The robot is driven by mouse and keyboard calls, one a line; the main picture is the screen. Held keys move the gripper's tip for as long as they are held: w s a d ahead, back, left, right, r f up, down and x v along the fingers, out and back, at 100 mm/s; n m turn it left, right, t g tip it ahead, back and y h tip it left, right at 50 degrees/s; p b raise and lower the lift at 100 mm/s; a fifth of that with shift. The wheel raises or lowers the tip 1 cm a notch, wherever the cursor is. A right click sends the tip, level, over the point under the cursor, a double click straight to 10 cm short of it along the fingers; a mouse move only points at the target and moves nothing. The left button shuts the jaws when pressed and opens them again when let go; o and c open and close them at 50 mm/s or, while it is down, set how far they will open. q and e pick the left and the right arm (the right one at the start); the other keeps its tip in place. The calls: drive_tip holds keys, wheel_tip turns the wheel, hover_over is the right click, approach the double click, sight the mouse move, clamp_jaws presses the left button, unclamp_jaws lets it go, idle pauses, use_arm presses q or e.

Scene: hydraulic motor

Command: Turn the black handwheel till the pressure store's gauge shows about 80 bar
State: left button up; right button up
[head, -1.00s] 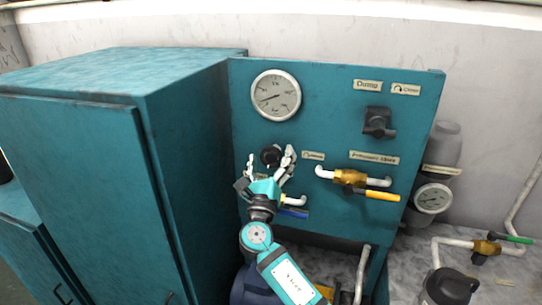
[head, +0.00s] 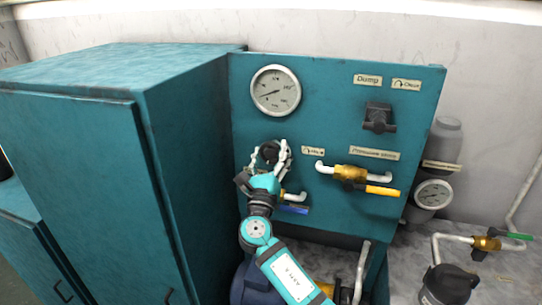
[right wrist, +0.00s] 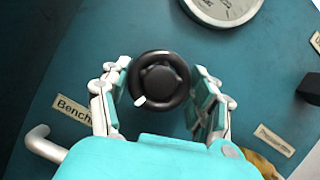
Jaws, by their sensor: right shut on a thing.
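The black handwheel (head: 268,152) sits on the teal panel below a large round gauge. In the right wrist view the handwheel (right wrist: 160,80) is seen face-on, with a small white mark at its lower left rim. My right gripper (head: 270,157) is shut on it, with fingers (right wrist: 160,92) on both sides of the rim. The grey pressure store (head: 444,148) stands right of the panel and carries a small white gauge (head: 434,194); its reading is too small to tell. My left gripper is not in view.
The large panel gauge (head: 276,90) is above the handwheel. A blue-handled valve (head: 292,209) is just below my right gripper. A yellow-handled valve (head: 382,191) and a black knob (head: 379,117) are to the right. A teal cabinet (head: 75,150) stands close on the left.

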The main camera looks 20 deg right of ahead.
drive_tip(key=m+g+h+b, duration=0.1)
drive_tip(key=m+b, duration=0.2)
drive_tip(key=m+g+h+b, duration=0.1)
drive_tip(key=m+h+b, duration=0.1)
drive_tip(key=m+b, duration=0.2)
drive_tip(key=m+g+h+b, duration=0.1)
drive_tip(key=m+b, duration=0.3)
drive_tip(key=shift+a+f+h, duration=0.15)
drive_tip(key=shift+f+h, duration=0.25)
drive_tip(key=shift+r+m+g+h+b, duration=0.1)
drive_tip(key=shift+m+g+h+b, duration=0.2)
drive_tip(key=shift+m+g+b, duration=0.7)
drive_tip(key=shift+r+m+g+h+b, duration=0.1)
drive_tip(key=shift+m+g+h+b, duration=0.2)
drive_tip(key=shift+m, duration=1.3)
drive_tip(key=o, duration=1.2)
drive_tip(key=shift+r, duration=0.1)
drive_tip(key=shift+c, duration=0.2)
drive_tip(key=shift+r, duration=0.1)
